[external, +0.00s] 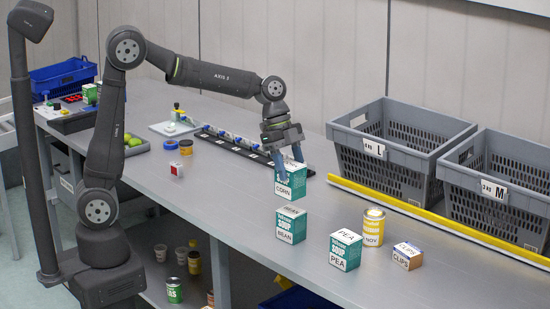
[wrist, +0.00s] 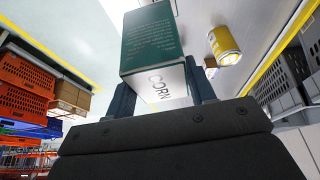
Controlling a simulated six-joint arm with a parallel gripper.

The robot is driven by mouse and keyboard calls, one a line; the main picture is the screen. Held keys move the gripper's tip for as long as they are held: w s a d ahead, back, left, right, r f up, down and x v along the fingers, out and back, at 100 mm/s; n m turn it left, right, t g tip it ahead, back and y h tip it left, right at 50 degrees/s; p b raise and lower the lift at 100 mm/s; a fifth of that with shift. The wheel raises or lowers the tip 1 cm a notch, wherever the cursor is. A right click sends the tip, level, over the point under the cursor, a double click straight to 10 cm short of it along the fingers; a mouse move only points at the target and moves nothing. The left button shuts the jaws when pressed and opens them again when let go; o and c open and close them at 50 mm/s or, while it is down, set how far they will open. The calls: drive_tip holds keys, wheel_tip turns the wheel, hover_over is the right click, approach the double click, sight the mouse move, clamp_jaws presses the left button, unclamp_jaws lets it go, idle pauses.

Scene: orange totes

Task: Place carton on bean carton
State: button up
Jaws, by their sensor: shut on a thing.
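My gripper (external: 285,152) points down and is shut on the corn carton (external: 290,183), a green and white soup box. In the wrist view the corn carton (wrist: 152,42) sits between the two fingers (wrist: 160,98), its white CORN face toward the camera. The bean carton (external: 291,228), a similar green and white box, stands upright on the table. In the external view the corn carton appears just above the bean carton's top, with a small gap. Whether it is directly over it or farther back, I cannot tell. The bean carton is not visible in the wrist view.
A pea carton (external: 345,251), a yellow can (external: 374,227) and a clips box (external: 407,257) stand right of the bean carton. Grey totes L (external: 390,160) and M (external: 500,205) are behind a yellow rail (external: 430,214). The table front left of the bean carton is clear.

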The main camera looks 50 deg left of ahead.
drive_tip(key=shift+w+a+f, duration=0.3)
drive_tip(key=shift+w+f, duration=0.1)
drive_tip(key=shift+w, duration=0.15)
drive_tip(key=shift+f, duration=1.95)
drive_tip(key=shift+f, duration=0.15)
drive_tip(key=o, duration=1.2)
drive_tip(key=shift+c, duration=0.2)
drive_tip(key=v, duration=1.2)
drive_tip(key=shift+d, duration=0.1)
